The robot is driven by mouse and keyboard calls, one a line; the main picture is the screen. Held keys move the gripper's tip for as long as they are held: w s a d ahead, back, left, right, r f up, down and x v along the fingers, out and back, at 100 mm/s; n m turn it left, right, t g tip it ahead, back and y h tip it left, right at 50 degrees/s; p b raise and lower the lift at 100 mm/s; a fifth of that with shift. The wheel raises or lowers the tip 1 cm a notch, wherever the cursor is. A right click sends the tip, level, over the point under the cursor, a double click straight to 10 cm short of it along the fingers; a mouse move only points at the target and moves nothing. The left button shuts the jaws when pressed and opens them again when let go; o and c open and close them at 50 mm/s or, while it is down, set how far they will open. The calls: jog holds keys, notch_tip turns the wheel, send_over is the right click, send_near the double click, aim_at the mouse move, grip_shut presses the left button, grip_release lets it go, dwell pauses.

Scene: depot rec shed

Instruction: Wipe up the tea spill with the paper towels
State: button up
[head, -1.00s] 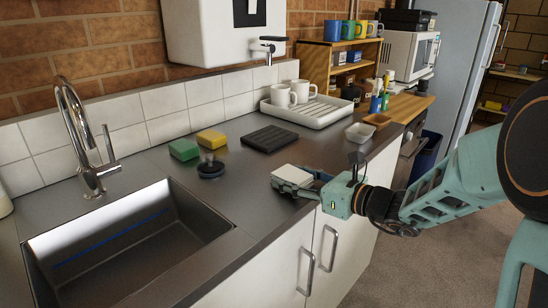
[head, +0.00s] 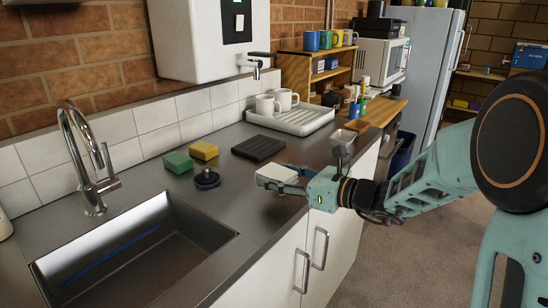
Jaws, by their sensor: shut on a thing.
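My gripper (head: 288,182) is shut on a white, flat, folded pad, which I take to be the paper towels (head: 276,173). The pad sticks out to the left of the fingers, over the dark grey counter (head: 228,207) near its front edge. I cannot tell whether the pad touches the counter or is just above it. I cannot make out the tea spill; the pad and gripper hide part of the counter.
Left of the pad are a round black stopper (head: 207,179), a green sponge (head: 178,162), a yellow sponge (head: 204,150) and a black ribbed mat (head: 258,148). The sink (head: 135,250) opens at front left. White mugs (head: 267,105) stand on a drainer (head: 300,124) behind.

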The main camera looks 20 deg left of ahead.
jog(key=shift+r+p, duration=1.05)
jog(key=shift+r, duration=0.55)
jog(key=shift+r+p, duration=0.2)
jog(key=shift+p, duration=0.75)
jog(key=shift+f, duration=0.1)
